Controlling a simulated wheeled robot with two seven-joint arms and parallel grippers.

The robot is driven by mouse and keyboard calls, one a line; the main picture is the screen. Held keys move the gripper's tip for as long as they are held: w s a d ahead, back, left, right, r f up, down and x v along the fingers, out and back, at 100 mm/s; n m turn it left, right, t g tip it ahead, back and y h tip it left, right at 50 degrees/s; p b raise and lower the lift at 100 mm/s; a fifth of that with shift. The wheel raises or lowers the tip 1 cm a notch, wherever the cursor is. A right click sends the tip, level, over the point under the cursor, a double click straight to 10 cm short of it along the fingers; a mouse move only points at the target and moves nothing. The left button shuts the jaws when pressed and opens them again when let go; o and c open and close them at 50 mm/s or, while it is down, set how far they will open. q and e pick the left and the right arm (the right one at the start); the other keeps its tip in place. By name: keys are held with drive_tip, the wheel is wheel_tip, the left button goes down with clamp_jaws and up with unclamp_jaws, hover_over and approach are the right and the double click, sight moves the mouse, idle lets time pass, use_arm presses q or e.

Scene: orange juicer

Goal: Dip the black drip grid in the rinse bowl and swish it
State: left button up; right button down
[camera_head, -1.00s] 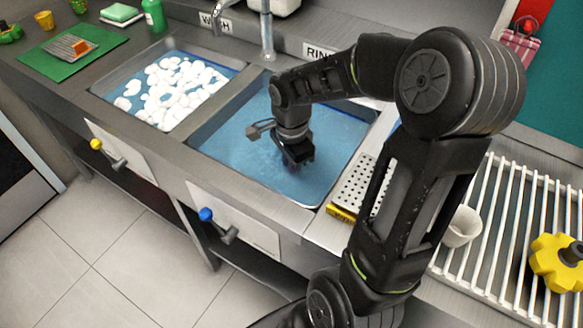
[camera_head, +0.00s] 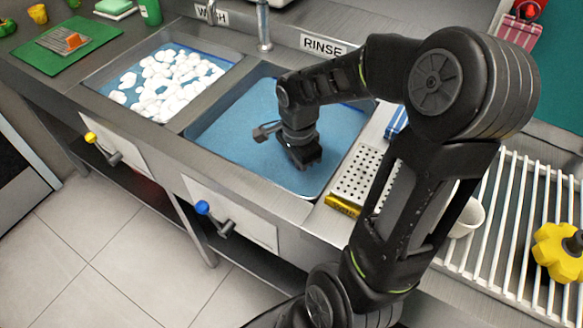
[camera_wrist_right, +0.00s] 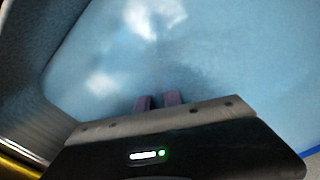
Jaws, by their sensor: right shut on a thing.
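The rinse bowl is the blue-water sink basin (camera_head: 225,125) under the RINSE label, and its water also fills most of the right wrist view (camera_wrist_right: 235,55). My right gripper (camera_head: 303,158) points down into this basin, near its right side, at or close to the water. In the right wrist view its two purple fingertips (camera_wrist_right: 158,101) are close together with a narrow gap. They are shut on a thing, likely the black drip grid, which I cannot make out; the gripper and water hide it. My left gripper is not in view.
The wash basin with white foam (camera_head: 165,85) is to the left. A perforated metal plate (camera_head: 358,175) and a white rack (camera_head: 510,220) with a cup (camera_head: 468,215) and yellow knob-like part (camera_head: 558,250) are at the right. Faucets (camera_head: 264,28) stand behind the basins.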

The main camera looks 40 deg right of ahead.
sight(282, 173)
idle(0.3)
drive_tip(key=shift+w+a, duration=0.2)
drive_tip(key=shift+w, duration=0.5)
drive_tip(key=shift+w+a, duration=0.2)
drive_tip(key=shift+w, duration=0.55)
drive_tip(key=shift+w+a, duration=0.2)
drive_tip(key=shift+w, duration=0.5)
drive_tip(key=shift+s, duration=0.1)
drive_tip(key=shift+s+d, duration=0.2)
drive_tip(key=shift+s, duration=0.5)
drive_tip(key=shift+s+d, duration=0.2)
drive_tip(key=shift+s, duration=0.5)
drive_tip(key=shift+s+d, duration=0.2)
drive_tip(key=shift+s, duration=0.5)
wheel_tip(282, 173, up, 16)
drive_tip(key=p, duration=1.2)
